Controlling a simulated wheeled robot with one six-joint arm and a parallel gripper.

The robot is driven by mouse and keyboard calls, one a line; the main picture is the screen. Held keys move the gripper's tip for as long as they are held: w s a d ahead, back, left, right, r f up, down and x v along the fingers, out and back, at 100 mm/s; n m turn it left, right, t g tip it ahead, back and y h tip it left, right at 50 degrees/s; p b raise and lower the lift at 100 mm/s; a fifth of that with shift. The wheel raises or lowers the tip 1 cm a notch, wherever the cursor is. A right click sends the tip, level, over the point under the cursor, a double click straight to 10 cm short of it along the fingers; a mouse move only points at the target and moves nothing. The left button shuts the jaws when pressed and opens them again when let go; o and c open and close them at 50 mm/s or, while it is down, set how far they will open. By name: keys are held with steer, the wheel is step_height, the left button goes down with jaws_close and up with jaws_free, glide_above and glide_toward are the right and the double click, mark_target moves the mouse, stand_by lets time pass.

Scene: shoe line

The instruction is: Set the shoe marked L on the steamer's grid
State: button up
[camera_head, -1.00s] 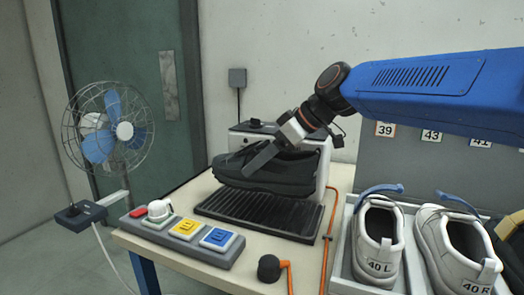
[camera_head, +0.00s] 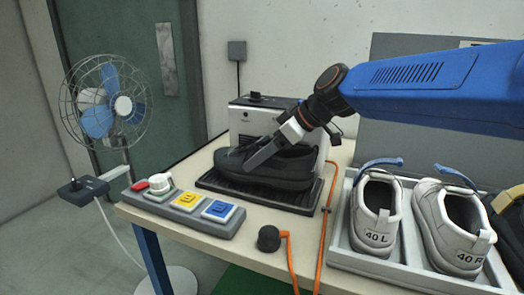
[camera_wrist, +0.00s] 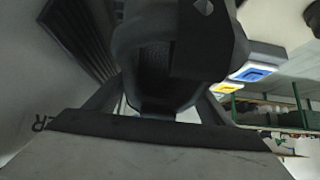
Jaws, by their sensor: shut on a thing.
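My gripper (camera_head: 264,152) is shut on a black shoe (camera_head: 288,172) at its opening. The shoe is level, toe to the left, at the steamer (camera_head: 256,118), low over its dark ribbed grid (camera_head: 214,184). Whether the sole touches the grid cannot be told. In the wrist view the black shoe (camera_wrist: 155,75) fills the middle, and the dark ribbed grid (camera_wrist: 78,32) shows at upper left. No L mark is visible on the held shoe. A white shoe marked 40 L (camera_head: 378,216) stands in the tray at right.
A white shoe marked 40 R (camera_head: 452,226) stands beside 40 L in the grey tray (camera_head: 372,268). A control panel (camera_head: 186,209) with coloured buttons lies in front of the grid. An orange cable and black knob (camera_head: 268,238) are at the front. A fan (camera_head: 105,105) stands left.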

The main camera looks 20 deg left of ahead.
steer(key=o, duration=1.5)
steer(key=shift+c, duration=0.2)
steer(key=v, duration=1.7)
steer(key=shift+r, duration=0.15)
steer(key=shift+d, duration=0.15)
